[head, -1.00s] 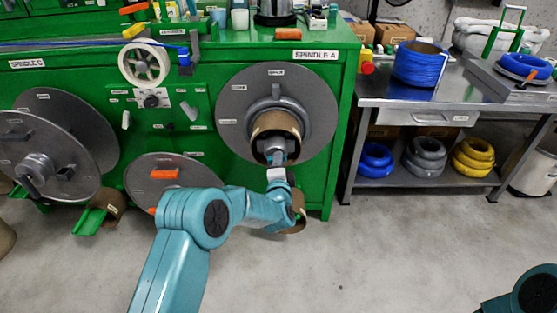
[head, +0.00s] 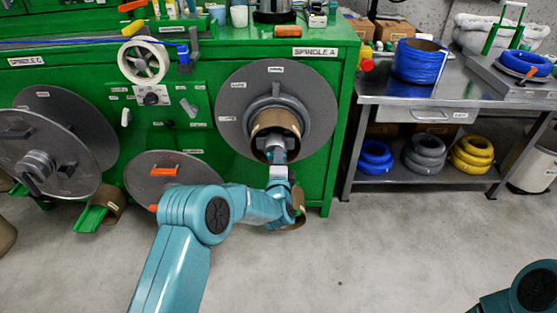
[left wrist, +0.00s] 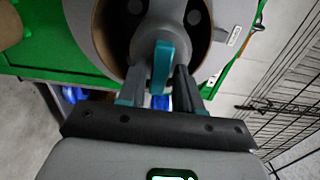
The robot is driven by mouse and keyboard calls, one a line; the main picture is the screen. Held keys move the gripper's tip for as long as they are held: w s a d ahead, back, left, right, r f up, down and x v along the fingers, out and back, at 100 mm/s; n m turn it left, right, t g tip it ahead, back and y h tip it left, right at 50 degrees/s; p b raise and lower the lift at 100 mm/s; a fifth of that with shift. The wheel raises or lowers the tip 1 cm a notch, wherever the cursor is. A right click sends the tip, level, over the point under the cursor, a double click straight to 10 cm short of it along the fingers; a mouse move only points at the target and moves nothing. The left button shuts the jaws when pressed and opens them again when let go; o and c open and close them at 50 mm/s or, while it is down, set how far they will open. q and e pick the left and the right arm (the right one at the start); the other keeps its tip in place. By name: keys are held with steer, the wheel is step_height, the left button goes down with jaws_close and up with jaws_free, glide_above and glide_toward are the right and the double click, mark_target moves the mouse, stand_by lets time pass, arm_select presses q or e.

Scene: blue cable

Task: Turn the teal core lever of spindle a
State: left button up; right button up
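Spindle A (head: 232,107) is a large grey disc on the green cabinet front, with a brown cardboard core ring (head: 270,121) at its middle. The teal core lever (left wrist: 162,66) stands upright inside the core opening in the left wrist view. My left gripper (left wrist: 160,82) points into the core, with one dark finger on each side of the lever. A gap shows between the fingers, and I see no clear grip on the lever. In the head view the left gripper (head: 279,160) hides most of the lever. My right gripper is out of view.
Spindle C (head: 70,150) and a lower grey disc (head: 150,190) are at left. A steel bench (head: 400,97) with blue cable coils (head: 418,62) stands at right. A black wire mesh (left wrist: 285,100) is at right in the wrist view. The front floor (head: 380,240) is mostly clear.

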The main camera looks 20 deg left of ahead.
arm_select(q)
steer(key=shift+o, duration=0.3)
steer(key=shift+s, duration=0.1)
steer(key=p+v, duration=0.2)
steer(key=v, duration=1.4)
